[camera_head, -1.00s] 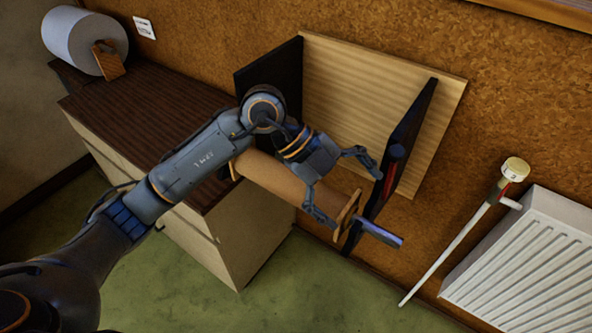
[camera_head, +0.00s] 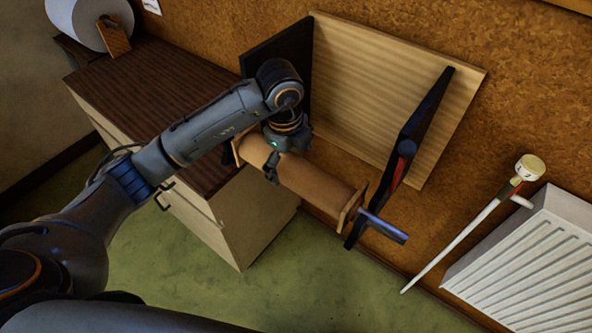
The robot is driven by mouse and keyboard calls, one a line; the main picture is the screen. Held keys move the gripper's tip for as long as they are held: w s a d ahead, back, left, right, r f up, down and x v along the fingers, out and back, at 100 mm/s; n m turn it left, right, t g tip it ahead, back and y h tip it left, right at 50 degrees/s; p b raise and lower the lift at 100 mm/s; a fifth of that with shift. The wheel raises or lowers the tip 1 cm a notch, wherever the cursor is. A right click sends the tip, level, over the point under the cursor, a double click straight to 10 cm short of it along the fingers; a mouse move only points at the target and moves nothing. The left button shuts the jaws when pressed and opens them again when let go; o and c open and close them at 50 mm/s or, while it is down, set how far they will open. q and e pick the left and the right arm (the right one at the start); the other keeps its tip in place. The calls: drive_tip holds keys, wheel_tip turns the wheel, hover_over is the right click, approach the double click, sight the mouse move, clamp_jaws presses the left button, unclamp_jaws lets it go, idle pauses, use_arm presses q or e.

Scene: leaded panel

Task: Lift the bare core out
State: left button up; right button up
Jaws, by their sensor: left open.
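The bare core (camera_head: 312,185) is a brown tube with a pale flange at each end. It lies slanted in front of the wall holder, between the dark left bracket (camera_head: 262,54) and the dark right bracket (camera_head: 424,115). A grey-blue rod end (camera_head: 384,227) sticks out past its right flange. My left gripper (camera_head: 272,172) is open, over the left part of the core. One finger shows at the core's near side; the other is hidden, and I cannot tell whether the fingers touch it. My right gripper is not in view.
The brackets stand out from a pale wooden board (camera_head: 385,75) on the wall. A cabinet (camera_head: 150,105) stands below left, with a full white roll (camera_head: 88,22) at its back. A radiator (camera_head: 530,255) and its valve pipe (camera_head: 470,235) are at right. The green floor is clear.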

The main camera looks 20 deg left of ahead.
use_arm(q)
drive_tip(key=shift+d+f, duration=0.1)
drive_tip(key=shift+f, duration=0.2)
drive_tip(key=f, duration=0.1)
drive_tip(key=f+p, duration=0.1)
drive_tip(key=w+f, duration=0.1)
drive_tip(key=shift+d+f+p, duration=0.25)
drive_tip(key=shift+f+p, duration=0.05)
drive_tip(key=shift+p, duration=0.1)
drive_tip(key=shift+f, duration=0.5)
drive_tip(key=c, duration=1.8)
drive_tip(key=shift+w+r, duration=0.1)
drive_tip(key=shift+r, duration=0.05)
drive_tip(key=shift+c, duration=0.4)
